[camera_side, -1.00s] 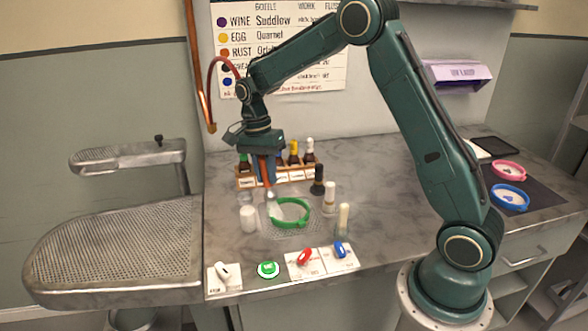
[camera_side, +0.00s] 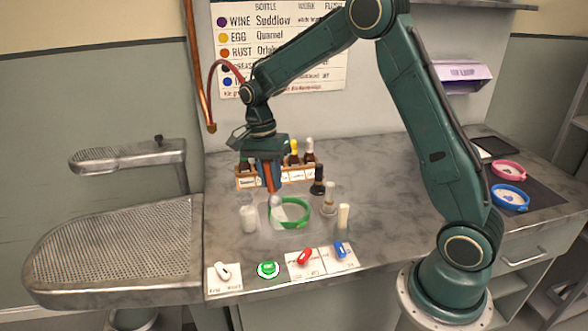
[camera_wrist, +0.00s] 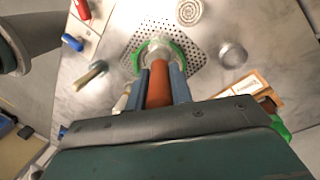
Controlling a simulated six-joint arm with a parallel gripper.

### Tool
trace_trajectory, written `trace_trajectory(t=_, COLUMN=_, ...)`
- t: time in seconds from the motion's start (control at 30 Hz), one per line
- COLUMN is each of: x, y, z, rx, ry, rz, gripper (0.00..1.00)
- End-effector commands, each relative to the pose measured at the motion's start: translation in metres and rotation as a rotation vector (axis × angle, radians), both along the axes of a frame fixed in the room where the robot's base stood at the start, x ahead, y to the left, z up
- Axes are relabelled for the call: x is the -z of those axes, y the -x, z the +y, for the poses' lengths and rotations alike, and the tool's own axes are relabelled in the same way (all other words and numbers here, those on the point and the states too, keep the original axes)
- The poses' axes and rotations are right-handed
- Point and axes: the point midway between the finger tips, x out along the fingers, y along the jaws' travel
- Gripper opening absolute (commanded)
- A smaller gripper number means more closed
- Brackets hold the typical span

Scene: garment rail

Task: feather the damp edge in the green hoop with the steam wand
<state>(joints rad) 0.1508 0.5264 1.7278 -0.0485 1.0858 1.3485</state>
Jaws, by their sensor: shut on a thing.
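The green hoop (camera_side: 306,213) lies on the perforated plate (camera_side: 290,233) in the middle of the counter. It also shows in the wrist view (camera_wrist: 181,48). My gripper (camera_side: 269,184) is shut on the steam wand (camera_side: 271,183), whose orange-brown shaft (camera_wrist: 158,86) stands between the blue-grey fingers in the wrist view. The wand's pale head points down over the left part of the hoop. A pale patch or haze shows at the hoop's left side. I cannot tell whether the head touches cloth, and the damp edge cannot be made out.
A bottle rack (camera_side: 283,178) stands behind the hoop. A white pot (camera_side: 249,218) is at its left, and a dark-topped bottle (camera_side: 318,180) and brushes are at its right.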

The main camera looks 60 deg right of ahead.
Motion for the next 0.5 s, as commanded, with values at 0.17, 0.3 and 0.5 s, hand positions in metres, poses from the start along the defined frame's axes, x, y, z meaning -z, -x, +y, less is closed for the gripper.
trace_trajectory(t=0.17, x=-0.0003, y=0.0004, z=-0.0001, rx=0.0, ry=0.0, rz=-0.001, gripper=0.0)
trace_trajectory(t=0.3, x=-0.0005, y=0.0032, z=-0.0008, rx=0.0, ry=0.0, rz=-0.001, gripper=0.0)
trace_trajectory(t=0.5, x=-0.0004, y=0.0098, z=-0.0022, rx=0.001, ry=0.0, rz=-0.001, gripper=0.0)
